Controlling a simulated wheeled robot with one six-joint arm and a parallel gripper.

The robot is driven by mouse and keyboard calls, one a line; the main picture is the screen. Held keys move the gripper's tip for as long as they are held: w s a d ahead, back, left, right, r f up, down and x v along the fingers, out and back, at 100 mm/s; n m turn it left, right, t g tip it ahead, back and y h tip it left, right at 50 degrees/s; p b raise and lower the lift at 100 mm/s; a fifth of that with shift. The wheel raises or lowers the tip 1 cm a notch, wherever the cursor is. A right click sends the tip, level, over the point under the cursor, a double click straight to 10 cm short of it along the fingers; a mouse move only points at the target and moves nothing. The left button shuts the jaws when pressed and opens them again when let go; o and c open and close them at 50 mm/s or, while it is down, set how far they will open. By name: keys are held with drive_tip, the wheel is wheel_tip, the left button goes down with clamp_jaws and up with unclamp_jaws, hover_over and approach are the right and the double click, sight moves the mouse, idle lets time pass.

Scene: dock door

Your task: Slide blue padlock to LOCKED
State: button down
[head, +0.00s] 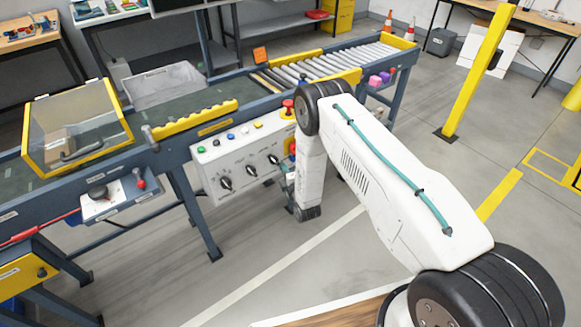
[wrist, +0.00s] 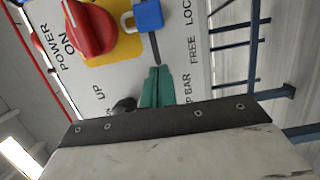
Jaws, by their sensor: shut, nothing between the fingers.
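The blue padlock (wrist: 148,15) shows at the top edge of the wrist view, on the white control panel (wrist: 215,75). A dark slot (wrist: 155,48) runs from it down toward my fingertips. The padlock lies beside the visible letters "LOC" of a cut-off label; the FREE label (wrist: 192,48) is lower along the slot. My gripper (wrist: 157,70) has its green fingers shut together and empty. The tips are at the slot's lower end, apart from the padlock; I cannot tell if they touch the panel. In the head view I cannot make out the padlock.
The red POWER knob (wrist: 88,27) on its yellow plate is left of the padlock. A dark knob (wrist: 124,105) is left of my fingers. The panel also shows in the head view (head: 207,170), below the conveyor (head: 185,107). Open floor (head: 270,265) lies in front.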

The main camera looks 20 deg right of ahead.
drive_tip(key=s+d, duration=0.1)
drive_tip(key=s, duration=0.9)
drive_tip(key=shift+d, duration=0.15)
